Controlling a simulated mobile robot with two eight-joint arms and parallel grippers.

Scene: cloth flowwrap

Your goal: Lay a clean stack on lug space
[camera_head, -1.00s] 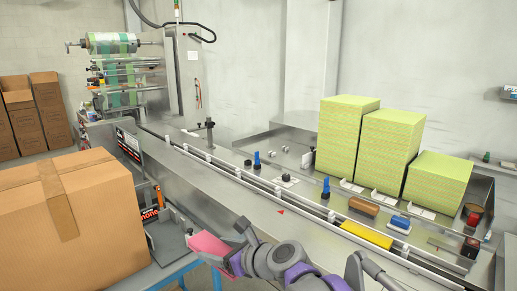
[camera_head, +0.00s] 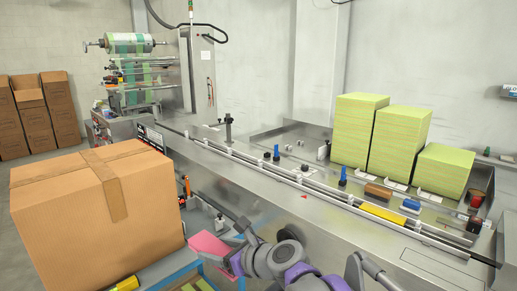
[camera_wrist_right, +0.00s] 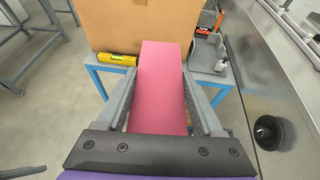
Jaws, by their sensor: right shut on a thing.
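My right gripper (camera_head: 228,257) is shut on a pink, flat, block-like stack (camera_head: 209,244). In the right wrist view the stack (camera_wrist_right: 164,90) sticks out between the two grey fingers (camera_wrist_right: 163,112). The conveyor's lug track (camera_head: 290,178) runs diagonally across the head view, with small white lugs along it. A yellow stack (camera_head: 383,213) lies in the track at the right. The pink stack is left of the track, apart from it, near the blue-framed stand. My left gripper is not in view.
A large cardboard box (camera_head: 60,225) stands on the blue-framed stand at the left; a yellow level (camera_wrist_right: 115,67) lies by it. Three green-yellow piles (camera_head: 398,140) stand behind the track. A red triangle (camera_head: 304,197) marks the conveyor's near side. Film rolls (camera_head: 130,43) are at the back left.

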